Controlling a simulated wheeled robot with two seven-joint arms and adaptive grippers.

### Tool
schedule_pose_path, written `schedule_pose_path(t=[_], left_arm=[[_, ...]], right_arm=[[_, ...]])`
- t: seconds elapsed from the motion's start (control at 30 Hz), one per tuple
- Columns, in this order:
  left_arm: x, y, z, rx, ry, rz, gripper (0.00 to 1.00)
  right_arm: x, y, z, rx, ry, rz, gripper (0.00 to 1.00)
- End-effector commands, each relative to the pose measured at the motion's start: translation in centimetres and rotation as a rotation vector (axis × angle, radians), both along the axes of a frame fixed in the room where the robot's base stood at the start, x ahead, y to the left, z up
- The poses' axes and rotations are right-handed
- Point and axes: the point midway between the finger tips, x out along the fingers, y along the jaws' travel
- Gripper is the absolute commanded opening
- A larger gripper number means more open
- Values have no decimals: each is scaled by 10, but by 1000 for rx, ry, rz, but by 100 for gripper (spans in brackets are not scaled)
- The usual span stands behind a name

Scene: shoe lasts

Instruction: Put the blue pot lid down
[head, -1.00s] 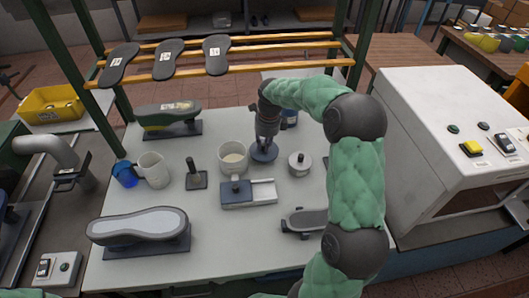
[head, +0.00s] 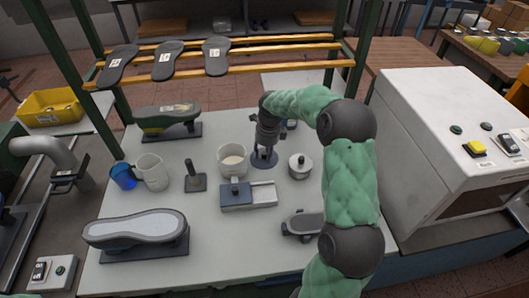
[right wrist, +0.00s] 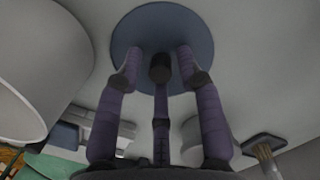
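The blue pot lid (head: 264,166), a flat blue-grey disc with a dark upright knob, lies on the pale table to the right of the white pot with cream contents (head: 232,160). In the right wrist view the lid (right wrist: 137,30) looks flat against the table top. My right gripper (head: 264,153) is directly above it, pointing down. In the right wrist view its fingers (right wrist: 158,72) stand spread around the knob, with gaps between them and the knob. My left gripper is not in view.
A small lidded metal pot (head: 300,167) stands close on the right. A grey sliding fixture (head: 249,195) lies in front. A blue cup (head: 123,176), a white jug (head: 152,172) and shoe lasts (head: 135,230) stand further left.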

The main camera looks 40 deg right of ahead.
Motion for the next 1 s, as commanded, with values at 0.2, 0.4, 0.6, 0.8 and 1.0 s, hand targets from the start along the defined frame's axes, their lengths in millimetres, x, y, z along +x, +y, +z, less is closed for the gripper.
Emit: schedule_pose_path(t=[0.2,0.4,0.6,0.8,1.0], left_arm=[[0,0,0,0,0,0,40],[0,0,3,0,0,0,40],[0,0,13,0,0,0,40],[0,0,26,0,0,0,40],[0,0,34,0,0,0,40]], right_arm=[[0,0,0,0,0,0,44],[0,0,7,-1,-2,0,44],[-3,-2,39,-2,-4,0,44],[-7,-3,80,-2,-3,1,44],[-10,-5,109,-1,-2,-1,44]])
